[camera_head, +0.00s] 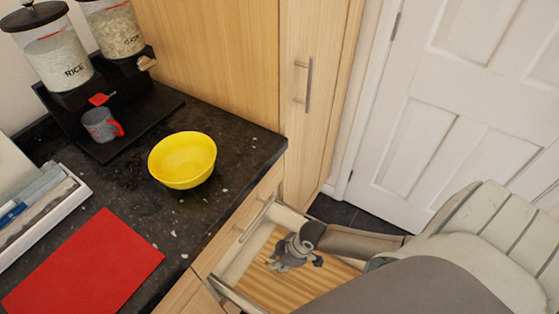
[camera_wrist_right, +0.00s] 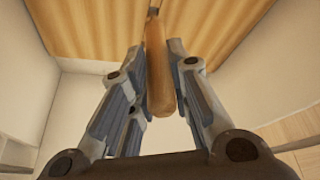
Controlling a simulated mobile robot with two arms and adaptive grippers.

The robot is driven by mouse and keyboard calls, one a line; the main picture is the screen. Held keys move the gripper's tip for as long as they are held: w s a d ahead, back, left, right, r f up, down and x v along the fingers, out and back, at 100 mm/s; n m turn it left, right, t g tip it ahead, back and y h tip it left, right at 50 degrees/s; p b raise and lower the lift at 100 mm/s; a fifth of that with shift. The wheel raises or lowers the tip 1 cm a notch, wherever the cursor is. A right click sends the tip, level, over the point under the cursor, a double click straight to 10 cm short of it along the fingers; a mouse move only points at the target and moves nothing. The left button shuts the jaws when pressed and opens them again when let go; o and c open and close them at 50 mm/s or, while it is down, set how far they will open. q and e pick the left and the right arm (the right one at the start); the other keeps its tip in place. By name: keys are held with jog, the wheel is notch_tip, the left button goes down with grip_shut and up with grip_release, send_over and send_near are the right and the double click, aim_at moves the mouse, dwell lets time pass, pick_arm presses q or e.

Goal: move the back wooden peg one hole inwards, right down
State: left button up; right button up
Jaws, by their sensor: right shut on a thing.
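The right gripper (camera_head: 287,261) is inside the open drawer, above its striped wooden bottom board (camera_head: 262,284). In the right wrist view, the right gripper (camera_wrist_right: 162,62) is shut on a long, rounded wooden peg (camera_wrist_right: 157,85), which lies between its two fingers. The peg's far end points toward the striped wooden board (camera_wrist_right: 95,28). Whether that end sits in a hole cannot be told. No holes or other pegs can be made out, and the peg does not show in the head view. The left gripper is out of view.
The open drawer's pale side walls (camera_head: 241,257) surround the gripper closely. On the dark counter above stand a yellow bowl (camera_head: 182,160), a red mat (camera_head: 85,265), a grey cup (camera_head: 101,124) and a dispenser (camera_head: 60,70). A white door (camera_head: 470,100) is behind.

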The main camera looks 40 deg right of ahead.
dwell(0.3)
jog(key=shift+f+b, duration=0.9)
jog(key=shift+f, duration=0.45)
jog(key=o, duration=0.9)
jog(key=v, duration=1.2)
jog(key=shift+d, duration=0.1)
